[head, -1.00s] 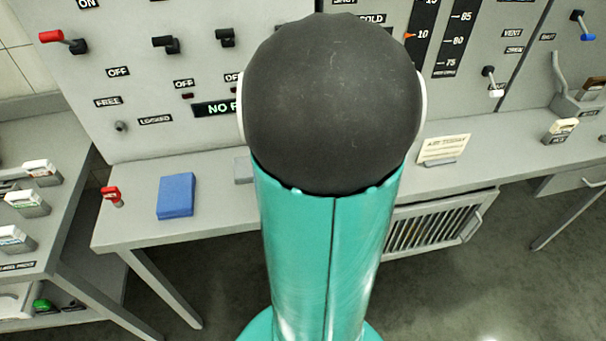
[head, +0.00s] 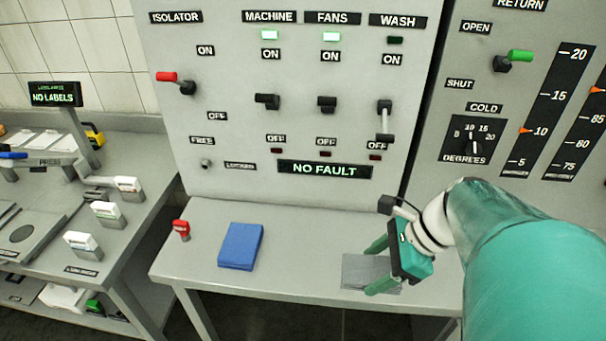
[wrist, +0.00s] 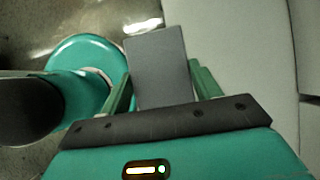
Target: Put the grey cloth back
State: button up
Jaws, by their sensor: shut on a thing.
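The grey cloth (head: 352,268) is a flat, folded rectangle in the head view, in front of the grey worktop's right part. It also shows in the wrist view (wrist: 158,62) as a dark grey slab between the two green fingers. My gripper (head: 369,270) is shut on the grey cloth, with a finger along each side. In the wrist view my gripper (wrist: 160,75) has floor behind the cloth and a pale surface to its right. I cannot tell the exact height of the cloth over the worktop.
Bare worktop lies between the blue cloth and my gripper. A switch panel (head: 230,120) rises behind. A side bench (head: 130,225) stands left.

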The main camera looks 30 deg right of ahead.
jog(key=shift+w+d+f, duration=0.1)
jog(key=shift+d, duration=0.15)
jog(key=w+d+f, duration=0.2)
jog(key=w+f, duration=0.1)
jog(key=w+d+f, duration=0.6)
jog(key=shift+w+d, duration=0.2)
jog(key=shift+w, duration=0.15)
jog(key=shift+w+d+f, duration=0.2)
jog(key=shift+f, duration=1.75)
jog(key=shift+f, duration=0.15)
jog(key=o, duration=1)
